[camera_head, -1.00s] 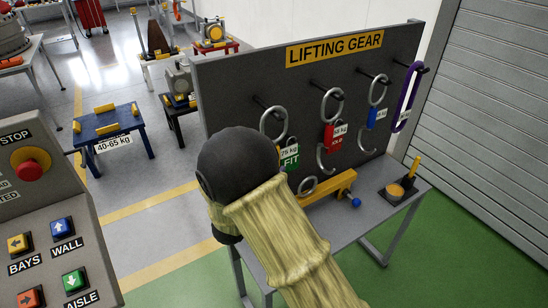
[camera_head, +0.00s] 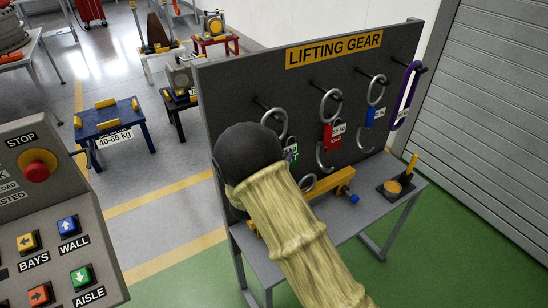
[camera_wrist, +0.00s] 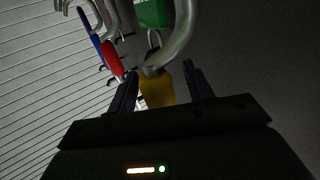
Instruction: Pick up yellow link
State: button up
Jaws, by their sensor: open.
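A yellow link-like bar (camera_head: 345,184) lies on the grey bench below the lifting gear board. It has a steel ring at its left and a blue knob at its right; my arm hides its left part. In the wrist view a yellow piece (camera_wrist: 158,92) shows between and beyond the fingers, with a steel curve just above it. My gripper (camera_wrist: 159,76) is open, with its two dark fingers apart and nothing clearly held. I cannot tell whether the fingers touch the yellow piece.
The lifting gear board (camera_head: 300,85) carries hooks with green, red and blue tags and a purple loop (camera_head: 405,95). The green tag hangs close to the fingers in the wrist view (camera_wrist: 152,14). A small dark tray (camera_head: 395,188) stands at the bench's right. A push-button console is at left.

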dwell(0.4)
grip_shut()
dwell(0.4)
